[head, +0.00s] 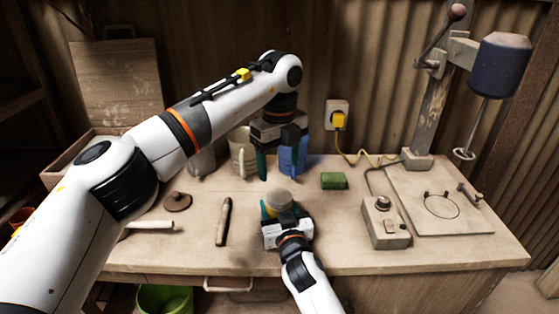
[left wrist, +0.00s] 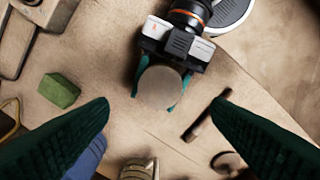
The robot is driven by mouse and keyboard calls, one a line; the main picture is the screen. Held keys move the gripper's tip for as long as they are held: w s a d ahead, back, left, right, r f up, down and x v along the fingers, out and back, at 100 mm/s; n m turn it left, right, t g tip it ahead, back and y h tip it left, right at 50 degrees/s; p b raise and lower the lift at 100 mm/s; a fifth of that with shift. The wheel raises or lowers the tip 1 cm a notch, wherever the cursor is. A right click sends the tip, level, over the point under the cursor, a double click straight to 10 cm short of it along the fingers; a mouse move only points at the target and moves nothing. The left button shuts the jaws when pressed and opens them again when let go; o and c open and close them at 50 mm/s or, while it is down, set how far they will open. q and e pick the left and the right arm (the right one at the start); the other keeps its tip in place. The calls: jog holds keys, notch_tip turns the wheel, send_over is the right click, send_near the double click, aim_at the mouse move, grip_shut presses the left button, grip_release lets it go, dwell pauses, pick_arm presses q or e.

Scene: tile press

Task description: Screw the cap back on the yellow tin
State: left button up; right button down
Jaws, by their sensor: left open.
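The tin (head: 279,201) stands upright near the front middle of the table. Its round, dull beige top faces up, and it also shows in the left wrist view (left wrist: 160,88). Most of its side is hidden by my right gripper (head: 279,211), whose teal fingers lie on both sides of it and hold it. My left gripper (head: 279,165) hangs above and behind the tin, pointing down, with its green fingers wide apart and nothing between them. I cannot tell whether the round top is the cap or the tin itself.
A green block (head: 334,181), a control box (head: 384,222) and a press stand (head: 418,160) are to the right. A brown knobbed disc (head: 177,202) and a dark stick (head: 223,222) lie left. A blue container (head: 293,158) and a pale jug (head: 242,150) stand behind my left gripper.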

aim_at(279, 196)
pick_arm(q)
jog(key=shift+n, duration=0.7)
jog(key=shift+f, duration=4)
